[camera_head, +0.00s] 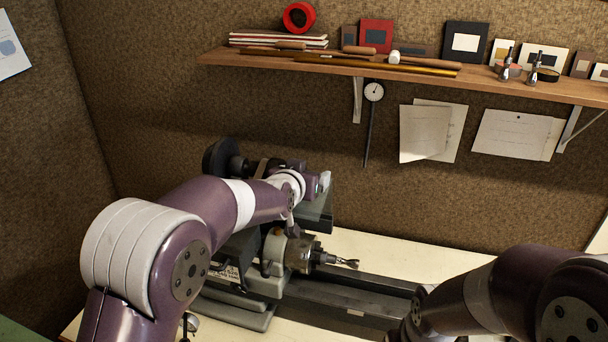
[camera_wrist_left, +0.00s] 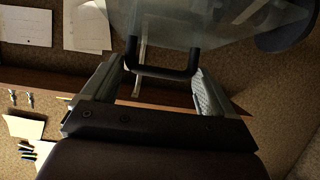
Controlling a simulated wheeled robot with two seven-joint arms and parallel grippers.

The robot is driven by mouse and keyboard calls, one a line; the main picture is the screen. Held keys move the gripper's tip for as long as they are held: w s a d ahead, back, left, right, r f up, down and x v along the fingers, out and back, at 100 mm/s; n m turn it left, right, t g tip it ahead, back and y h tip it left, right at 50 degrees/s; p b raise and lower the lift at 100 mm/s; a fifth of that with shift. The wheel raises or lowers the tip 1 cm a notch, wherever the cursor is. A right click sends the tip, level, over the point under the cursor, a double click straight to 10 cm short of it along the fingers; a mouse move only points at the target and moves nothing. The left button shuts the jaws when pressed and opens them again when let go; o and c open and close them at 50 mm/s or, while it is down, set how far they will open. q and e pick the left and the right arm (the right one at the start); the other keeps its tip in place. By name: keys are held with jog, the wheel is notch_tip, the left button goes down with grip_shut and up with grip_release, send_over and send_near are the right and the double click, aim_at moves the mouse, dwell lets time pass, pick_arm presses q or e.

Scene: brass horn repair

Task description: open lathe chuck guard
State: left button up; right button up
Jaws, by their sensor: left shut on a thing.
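The lathe (camera_head: 240,290) stands on the bench at the centre of the head view, its metal chuck (camera_head: 298,254) facing right. The chuck guard (camera_head: 318,207) is a smoky, see-through panel above the chuck, partly hidden by my left arm. In the left wrist view the guard (camera_wrist_left: 215,22) fills the top, with its black U-shaped handle (camera_wrist_left: 165,71) between my fingers. My left gripper (camera_wrist_left: 162,76) is shut on this handle. In the head view the left gripper (camera_head: 319,184) is beside the guard's upper part. My right arm enters at lower right; its gripper is not visible.
A wooden shelf (camera_head: 400,72) with frames, tools and a red roll (camera_head: 299,17) runs along the back wall. A dial gauge (camera_head: 374,92) and paper sheets (camera_head: 430,132) hang below it. The lathe bed (camera_head: 350,296) extends right, and the pale bench (camera_head: 385,255) behind it is clear.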

aim_at(298, 210)
pick_arm(q)
jog(key=o, duration=1.2)
jog(key=shift+o, duration=0.2)
jog(key=shift+s+d, duration=0.1)
jog(key=shift+s, duration=0.05)
jog(key=b+v, duration=0.2)
jog(key=v, duration=0.3)
jog(key=shift+s+b, duration=0.2)
jog(key=shift+b, duration=0.15)
jog(key=v, duration=0.7)
jog(key=shift+r, duration=0.2)
